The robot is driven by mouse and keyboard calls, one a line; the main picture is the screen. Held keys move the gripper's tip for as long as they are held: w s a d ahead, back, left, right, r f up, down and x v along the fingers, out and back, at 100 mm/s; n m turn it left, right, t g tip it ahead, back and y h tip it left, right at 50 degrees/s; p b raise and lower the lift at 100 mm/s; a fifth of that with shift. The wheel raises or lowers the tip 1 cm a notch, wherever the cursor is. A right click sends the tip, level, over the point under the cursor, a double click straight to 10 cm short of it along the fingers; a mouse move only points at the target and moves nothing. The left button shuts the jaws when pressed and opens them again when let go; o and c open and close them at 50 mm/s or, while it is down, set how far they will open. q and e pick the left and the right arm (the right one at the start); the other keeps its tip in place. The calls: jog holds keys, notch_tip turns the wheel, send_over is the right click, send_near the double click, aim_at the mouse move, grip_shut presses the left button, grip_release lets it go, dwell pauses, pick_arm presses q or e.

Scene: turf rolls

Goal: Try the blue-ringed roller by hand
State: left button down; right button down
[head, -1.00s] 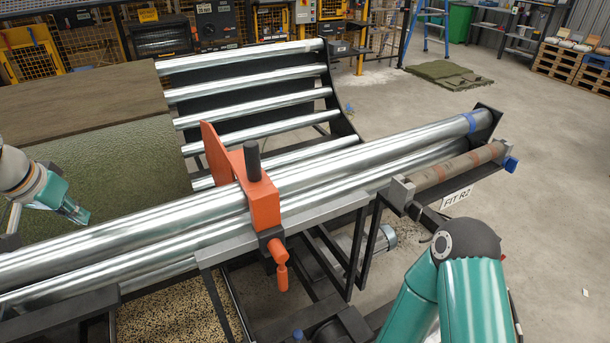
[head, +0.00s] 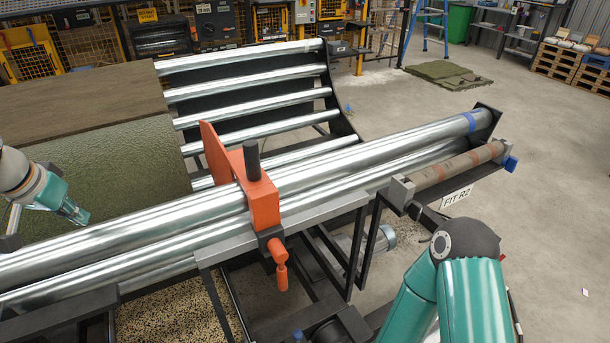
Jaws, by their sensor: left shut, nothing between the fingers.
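The blue-ringed roller (head: 400,146) is a long shiny metal tube running from the lower left to the upper right in the head view. Its blue ring (head: 473,122) is near its far right end. An orange clamp-like bracket (head: 262,200) with a black knob and an orange handle sits across the tubes. My left gripper (head: 78,214) is shut and empty, above the green turf roll at the left and apart from the roller. My right arm shows at the lower right; its gripper is out of view.
Several bare metal rollers (head: 255,105) lie in a dark frame behind. A rusty-banded roller (head: 455,165) with blue end knob lies beside a "FIT R2" sign (head: 456,197). The turf roll (head: 110,160) fills the left. Floor at the right is mostly clear.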

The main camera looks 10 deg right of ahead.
aim_at(88, 238)
pick_arm(q)
jog(key=shift+f+b, duration=0.5)
jog(key=shift+f, duration=0.25)
jog(key=shift+s+f, duration=0.1)
jog(key=shift+s+d+f+b, duration=0.15)
jog(key=shift+s+d+b, duration=0.05)
jog(key=shift+s+b, duration=0.5)
jog(key=shift+s+d+f+b, duration=0.15)
jog(key=shift+s+d+b, duration=0.05)
jog(key=shift+s+b, duration=0.5)
jog(key=shift+r, duration=0.15)
jog(key=shift+w+r+p, duration=0.1)
jog(key=shift+r+p, duration=0.5)
jog(key=shift+p, duration=0.1)
notch_tip(88, 238, up, 3)
jog(key=p, duration=0.3)
jog(key=shift+r, duration=0.1)
dwell(0.4)
